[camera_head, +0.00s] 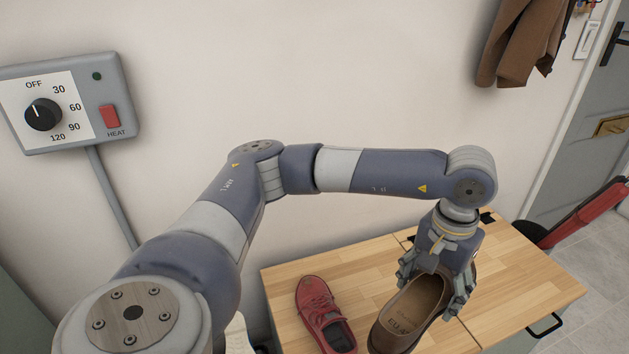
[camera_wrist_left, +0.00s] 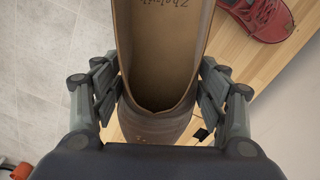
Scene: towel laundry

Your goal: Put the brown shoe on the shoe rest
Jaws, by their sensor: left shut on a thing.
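The brown shoe (camera_head: 399,322) is at the lower right of the head view, over the wooden top of the bench (camera_head: 520,285). It also fills the top middle of the left wrist view (camera_wrist_left: 165,45), with its insole showing. My left gripper (camera_head: 437,290) is shut on the brown shoe, with a finger on each side of it near one end. The fingers also show in the left wrist view (camera_wrist_left: 163,95). I cannot tell whether the shoe touches the wood. No object clearly marked as a shoe rest shows apart from this bench. My right gripper is not in view.
A red shoe (camera_head: 322,311) stands on the bench just left of the brown shoe. A heater control box (camera_head: 70,103) is on the wall at left. A brown coat (camera_head: 525,42) hangs at upper right, near a grey door (camera_head: 590,130). The bench's right part is clear.

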